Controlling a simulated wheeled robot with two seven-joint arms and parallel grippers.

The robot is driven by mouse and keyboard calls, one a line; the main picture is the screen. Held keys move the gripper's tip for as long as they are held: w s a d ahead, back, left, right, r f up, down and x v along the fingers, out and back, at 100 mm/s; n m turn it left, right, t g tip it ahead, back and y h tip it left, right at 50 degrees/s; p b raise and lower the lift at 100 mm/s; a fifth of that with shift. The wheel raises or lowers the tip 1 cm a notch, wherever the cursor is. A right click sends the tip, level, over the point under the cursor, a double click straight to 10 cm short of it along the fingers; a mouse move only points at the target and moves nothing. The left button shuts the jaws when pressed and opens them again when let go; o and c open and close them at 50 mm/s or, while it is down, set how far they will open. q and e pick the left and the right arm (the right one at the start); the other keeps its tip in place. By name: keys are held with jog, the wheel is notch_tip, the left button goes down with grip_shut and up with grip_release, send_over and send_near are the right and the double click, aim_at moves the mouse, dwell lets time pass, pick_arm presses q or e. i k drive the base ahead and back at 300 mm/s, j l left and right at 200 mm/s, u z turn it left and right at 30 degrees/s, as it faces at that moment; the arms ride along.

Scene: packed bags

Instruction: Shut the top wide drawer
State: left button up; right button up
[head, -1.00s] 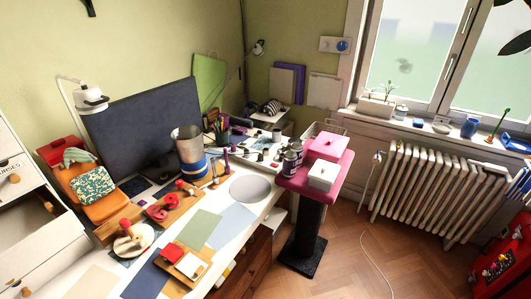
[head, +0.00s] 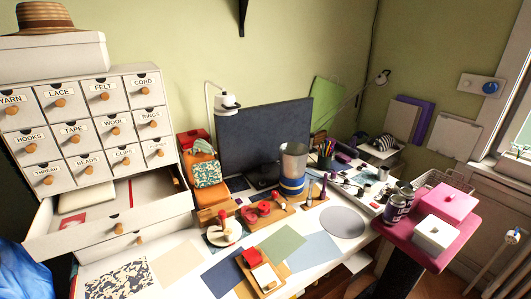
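The top wide drawer (head: 85,238) is pulled out from a white cabinet (head: 80,85) at the left of the head view. Its front has a round wooden knob (head: 118,228). Inside lie a pale flat item (head: 86,196) and a red and white card (head: 72,222). A second wide drawer (head: 110,249) with a wooden knob (head: 139,239) is below it and looks closed. Neither of my grippers is in view.
Several small labelled drawers above are closed. A striped hat (head: 58,17) sits on a white box (head: 55,50) on top. A patterned sheet (head: 118,277) lies on the white desk below. A blue bag (head: 25,272) is at the lower left.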

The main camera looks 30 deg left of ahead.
aim_at(156, 198)
jog(key=u, duration=2.1)
